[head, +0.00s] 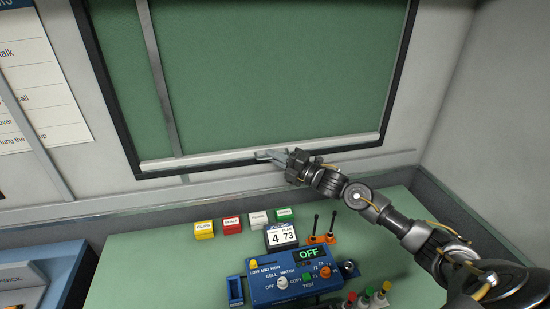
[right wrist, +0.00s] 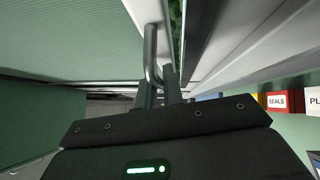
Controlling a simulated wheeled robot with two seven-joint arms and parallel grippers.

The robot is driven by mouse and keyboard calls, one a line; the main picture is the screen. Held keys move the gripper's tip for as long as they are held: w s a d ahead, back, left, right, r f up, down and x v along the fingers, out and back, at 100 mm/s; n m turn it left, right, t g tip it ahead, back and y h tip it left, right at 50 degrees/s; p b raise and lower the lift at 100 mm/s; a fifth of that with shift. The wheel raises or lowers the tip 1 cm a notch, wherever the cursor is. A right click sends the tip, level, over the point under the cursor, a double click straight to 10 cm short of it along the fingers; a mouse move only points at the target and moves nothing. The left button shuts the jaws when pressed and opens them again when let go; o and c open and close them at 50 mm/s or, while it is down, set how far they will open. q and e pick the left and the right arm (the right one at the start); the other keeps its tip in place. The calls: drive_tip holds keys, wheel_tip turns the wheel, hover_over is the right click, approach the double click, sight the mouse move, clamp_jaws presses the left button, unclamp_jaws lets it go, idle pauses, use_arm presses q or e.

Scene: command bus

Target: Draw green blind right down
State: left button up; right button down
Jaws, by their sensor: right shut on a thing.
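The green blind (head: 270,70) covers the window in the head view. Its pale bottom bar (head: 215,159) lies close to the lower window frame. My right gripper (head: 270,156) is at this bar, near its middle, with the arm coming in from the right. In the right wrist view the fingers (right wrist: 167,88) are shut on a grey metal pull handle (right wrist: 150,45). The ribbed green blind (right wrist: 65,35) fills the upper left there. A thin dark green strip shows beside the pale bar. My left gripper is not in view.
A green desk (head: 140,270) stands below the window. On it are a blue control box (head: 280,285) reading OFF, a 4 73 display (head: 281,237), orange toggles (head: 320,240) and several coloured label blocks (head: 232,225). A paper chart (head: 35,75) hangs at left.

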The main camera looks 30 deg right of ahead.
wheel_tip(320, 180, down, 7)
drive_tip(key=b, duration=0.5)
drive_tip(key=shift+r+b, duration=0.2)
drive_tip(key=shift+b, duration=0.2)
drive_tip(key=shift+s+a, duration=0.1)
drive_tip(key=c, duration=1.7)
unclamp_jaws()
drive_tip(key=shift+f, duration=0.15)
drive_tip(key=shift+o, duration=0.8)
drive_tip(key=r+b+v, duration=0.1)
drive_tip(key=b+v, duration=0.1)
drive_tip(key=v, duration=0.5)
drive_tip(key=shift+s+d+f, duration=0.15)
drive_tip(key=shift+d+f, duration=0.05)
drive_tip(key=shift+f, duration=0.25)
